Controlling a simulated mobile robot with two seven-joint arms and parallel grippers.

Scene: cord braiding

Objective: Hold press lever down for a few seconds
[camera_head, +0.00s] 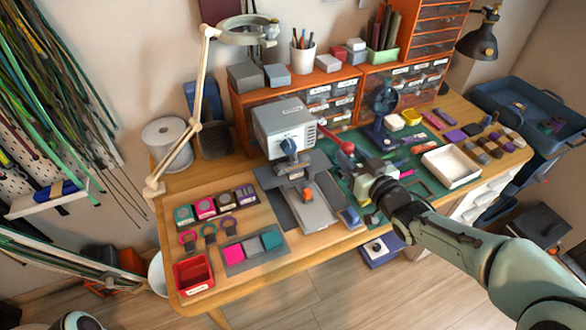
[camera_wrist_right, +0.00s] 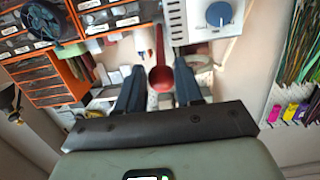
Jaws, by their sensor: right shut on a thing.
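The heat press (camera_head: 285,125) stands mid-table, a grey box with a blue knob above a flat grey base plate. Its red press lever (camera_head: 333,138) sticks out to the right and ends in a round red knob. The lever (camera_wrist_right: 160,52) also shows in the right wrist view, with its round end between my fingers. My right gripper (camera_head: 356,166) reaches in from the right and is shut on the lever's knob. The right wrist view shows its dark fingers (camera_wrist_right: 160,84) on either side of the knob. My left gripper is not in view.
Orange drawer units (camera_head: 335,98) stand behind the press. A white lamp arm (camera_head: 197,100) rises on the left. A red bin (camera_head: 193,273) and a grey tray (camera_head: 252,248) lie at front left. A white tray (camera_head: 451,166) lies to the right of my gripper.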

